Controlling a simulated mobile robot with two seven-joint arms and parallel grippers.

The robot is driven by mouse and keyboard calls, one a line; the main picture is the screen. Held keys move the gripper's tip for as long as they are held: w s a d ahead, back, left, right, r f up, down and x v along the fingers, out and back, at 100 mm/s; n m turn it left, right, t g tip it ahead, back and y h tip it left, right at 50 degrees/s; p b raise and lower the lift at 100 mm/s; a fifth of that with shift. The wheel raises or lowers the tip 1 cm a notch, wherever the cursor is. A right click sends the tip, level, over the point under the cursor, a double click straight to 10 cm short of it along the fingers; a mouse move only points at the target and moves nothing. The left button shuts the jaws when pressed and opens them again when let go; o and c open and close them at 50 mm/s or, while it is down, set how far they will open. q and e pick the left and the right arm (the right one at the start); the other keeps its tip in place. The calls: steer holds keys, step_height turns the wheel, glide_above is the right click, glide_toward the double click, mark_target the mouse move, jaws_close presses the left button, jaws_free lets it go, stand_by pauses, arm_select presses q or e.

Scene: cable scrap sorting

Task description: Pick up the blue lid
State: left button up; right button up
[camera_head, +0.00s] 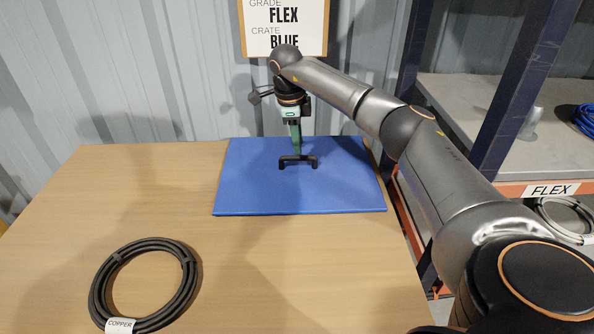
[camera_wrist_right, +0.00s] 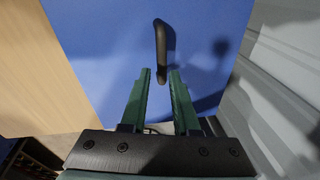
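The blue lid (camera_head: 250,190) is a wide flat blue panel lying at the back right of the table. A black bar handle (camera_head: 285,162) stands on its middle. My right gripper (camera_head: 297,153) points down at the handle from above. In the right wrist view, its two green fingers (camera_wrist_right: 160,73) are apart, with the near end of the handle (camera_wrist_right: 160,45) showing at the gap between the tips. I see a gap on both sides of the handle. Whether the tips reach down past the bar is hard to tell. My left gripper is in neither view.
A coiled black cable (camera_head: 101,290) tagged COPPER lies on the wooden table (camera_head: 120,200) at front left. A sign (camera_head: 284,40) reads FLEX and BLUE on the back wall. A shelf (camera_head: 480,105) with a blue cable coil (camera_head: 586,118) stands right.

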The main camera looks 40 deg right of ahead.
mark_target(298, 157)
steer(key=f, duration=0.4)
steer(key=d+f, duration=0.1)
steer(key=f, duration=0.1)
steer(key=shift+w+f, duration=0.3)
steer(key=shift+w, duration=0.05)
jaws_close()
steer(key=shift+r, duration=0.1)
stand_by(1.0)
